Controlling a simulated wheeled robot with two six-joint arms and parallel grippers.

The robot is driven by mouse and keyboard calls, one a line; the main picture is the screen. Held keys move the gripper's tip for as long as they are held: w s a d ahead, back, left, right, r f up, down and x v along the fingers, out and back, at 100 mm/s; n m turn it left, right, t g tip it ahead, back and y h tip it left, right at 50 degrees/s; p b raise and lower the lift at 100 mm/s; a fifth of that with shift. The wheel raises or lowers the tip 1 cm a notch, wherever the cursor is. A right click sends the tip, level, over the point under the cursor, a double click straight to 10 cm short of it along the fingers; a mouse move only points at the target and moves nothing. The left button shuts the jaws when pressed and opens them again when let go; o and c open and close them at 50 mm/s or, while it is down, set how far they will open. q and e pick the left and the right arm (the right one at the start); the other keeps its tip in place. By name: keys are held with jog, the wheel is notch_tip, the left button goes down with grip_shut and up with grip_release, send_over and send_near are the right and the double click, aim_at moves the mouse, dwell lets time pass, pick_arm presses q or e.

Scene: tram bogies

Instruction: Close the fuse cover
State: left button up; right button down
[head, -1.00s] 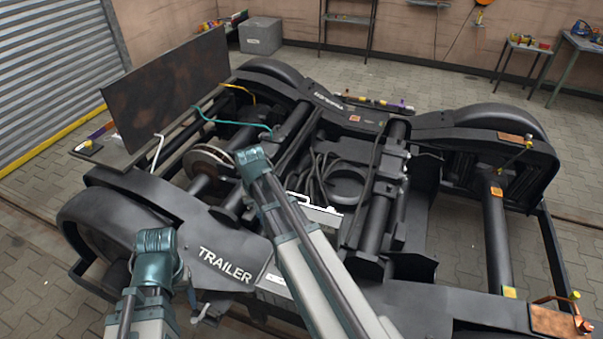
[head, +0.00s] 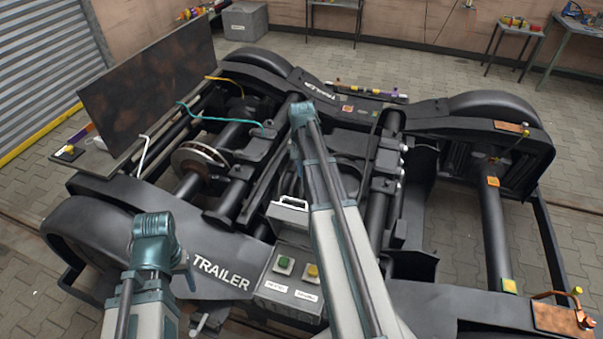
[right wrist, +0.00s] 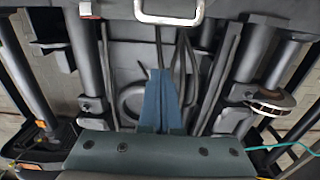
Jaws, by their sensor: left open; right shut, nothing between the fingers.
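A grey box (head: 290,291) with a green and a yellow button sits on the near frame beam beside the word TRAILER. A grey lid-like plate (head: 287,217) with a white handle (head: 293,201) stands raised behind it; it looks like the fuse cover, open. The handle also shows at the top of the right wrist view (right wrist: 168,18). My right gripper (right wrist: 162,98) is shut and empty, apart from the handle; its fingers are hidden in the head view. My left gripper (head: 187,271) is partly hidden by its arm, left of the box.
The dark bogie frame spreads around, with axle tubes, a brake disc (head: 199,160) and loose cables. A large brown-black panel (head: 150,85) stands at the left. A teal cable (head: 220,119) crosses behind the disc.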

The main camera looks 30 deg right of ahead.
notch_tip(320, 180, down, 8)
jog(key=b, duration=0.8)
jog(key=s+a+p, duration=0.1)
jog(key=s+a+r, duration=0.1)
jog(key=a, duration=0.1)
jog(key=shift+s+p, duration=0.25)
jog(key=shift+p, duration=0.15)
